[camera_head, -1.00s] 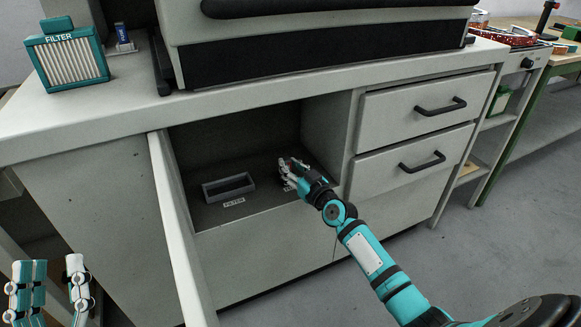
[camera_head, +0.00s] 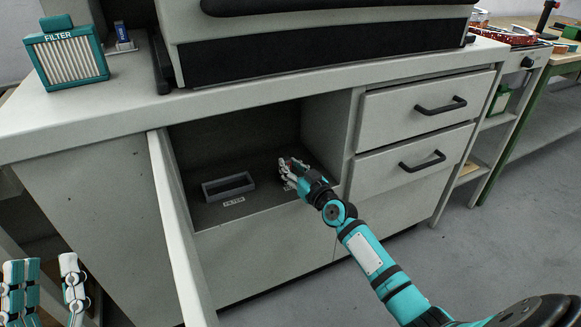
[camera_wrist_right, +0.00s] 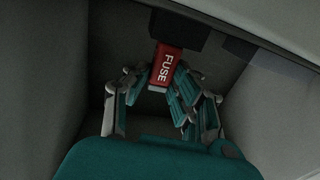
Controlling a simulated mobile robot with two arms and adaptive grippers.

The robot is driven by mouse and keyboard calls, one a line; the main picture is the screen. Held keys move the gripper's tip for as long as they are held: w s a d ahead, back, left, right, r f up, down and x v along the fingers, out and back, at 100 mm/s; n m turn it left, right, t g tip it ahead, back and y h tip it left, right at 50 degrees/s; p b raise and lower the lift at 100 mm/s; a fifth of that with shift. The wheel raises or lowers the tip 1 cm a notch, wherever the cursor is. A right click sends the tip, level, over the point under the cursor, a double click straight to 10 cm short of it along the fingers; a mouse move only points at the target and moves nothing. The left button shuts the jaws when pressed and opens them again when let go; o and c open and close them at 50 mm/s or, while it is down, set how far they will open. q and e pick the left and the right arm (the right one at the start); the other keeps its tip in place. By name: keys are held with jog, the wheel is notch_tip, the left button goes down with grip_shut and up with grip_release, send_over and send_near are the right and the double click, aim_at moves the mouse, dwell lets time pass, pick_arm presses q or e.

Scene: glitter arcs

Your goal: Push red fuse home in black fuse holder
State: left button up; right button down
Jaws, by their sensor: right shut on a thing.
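The red fuse (camera_wrist_right: 165,66), lettered FUSE, is between the fingers of my right gripper (camera_wrist_right: 162,82) in the right wrist view. My right gripper is shut on it. The fuse's far end meets the black fuse holder (camera_wrist_right: 178,30); how deep it sits cannot be told. In the head view my right gripper (camera_head: 291,171) is inside the open cabinet compartment, at its right side, and mostly hides the fuse and holder. My left gripper (camera_head: 44,270) is at the bottom left, fingers apart and empty, away from the cabinet.
A grey open-topped tray (camera_head: 228,187) stands in the compartment left of my right gripper. The open cabinet door (camera_head: 180,235) sticks out at the left. A teal filter (camera_head: 68,60) stands on the counter. Two drawers (camera_head: 420,107) are at the right.

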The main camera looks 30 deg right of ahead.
pick_arm(q)
jog(key=shift+s+r+t, duration=0.5)
jog(key=shift+s+r, duration=0.05)
jog(key=shift+s, duration=0.1)
pick_arm(e)
jog(key=shift+f, duration=0.3)
dwell(0.5)
jog(key=c, duration=0.6)
grip_release()
jog(key=shift+r, duration=0.1)
pick_arm(q)
jog(key=shift+w, duration=0.1)
pick_arm(e)
jog(key=shift+r, duration=0.1)
